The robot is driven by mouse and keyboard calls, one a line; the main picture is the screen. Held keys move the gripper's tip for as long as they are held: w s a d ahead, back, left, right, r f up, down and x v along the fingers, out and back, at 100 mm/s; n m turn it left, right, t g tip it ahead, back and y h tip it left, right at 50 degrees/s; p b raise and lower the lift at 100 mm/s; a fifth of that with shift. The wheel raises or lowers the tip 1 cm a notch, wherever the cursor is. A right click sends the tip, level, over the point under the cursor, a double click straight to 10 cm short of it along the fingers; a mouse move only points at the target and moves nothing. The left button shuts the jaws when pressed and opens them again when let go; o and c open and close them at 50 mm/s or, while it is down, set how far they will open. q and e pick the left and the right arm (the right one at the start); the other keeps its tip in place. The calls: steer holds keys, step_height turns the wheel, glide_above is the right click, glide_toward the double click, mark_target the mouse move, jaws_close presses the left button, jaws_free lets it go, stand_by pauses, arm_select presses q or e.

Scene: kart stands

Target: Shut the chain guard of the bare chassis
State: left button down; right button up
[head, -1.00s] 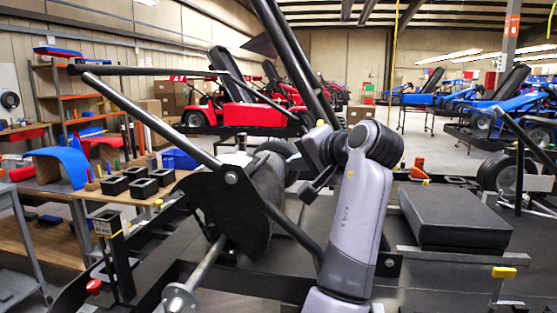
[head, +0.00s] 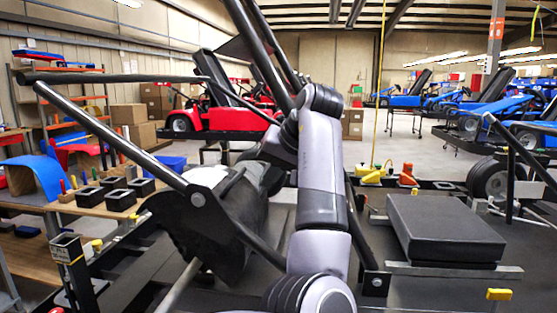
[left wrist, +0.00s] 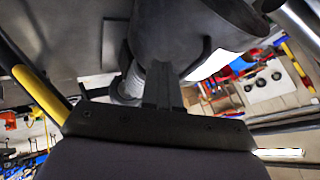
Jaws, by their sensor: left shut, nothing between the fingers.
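The bare chassis (head: 425,268) is a low black frame with bars and plates across the head view. A dark curved cover (head: 222,225) with a flat end plate stands on it left of centre; it looks like the chain guard, but I cannot tell how far open it is. My left arm rises in front of the chassis and bends over behind the cover, so its fingers are hidden in the head view. In the left wrist view my left gripper (left wrist: 160,80) is shut and empty, close below a dark rounded housing (left wrist: 190,35); contact is unclear. My right gripper is out of view.
A black padded block (head: 445,230) sits on the chassis at right. Slanting bars (head: 110,135) cross the left side. A wooden bench (head: 75,205) with black trays stands at left. A red kart (head: 230,120) and blue karts stand behind, with open floor between.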

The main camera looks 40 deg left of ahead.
arm_select(q)
steer(key=shift+s+a+f+p, duration=0.15)
steer(key=shift+s+a, duration=0.1)
steer(key=shift+a, duration=0.55)
steer(key=shift+s+a+f+p, duration=0.2)
steer(key=shift+s+a, duration=0.1)
steer(key=shift+a, duration=0.55)
steer(key=shift+s+a+f+p, duration=0.15)
steer(key=shift+s+a, duration=0.1)
steer(key=shift+a, duration=0.55)
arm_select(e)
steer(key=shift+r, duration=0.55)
arm_select(q)
steer(key=shift+a, duration=0.1)
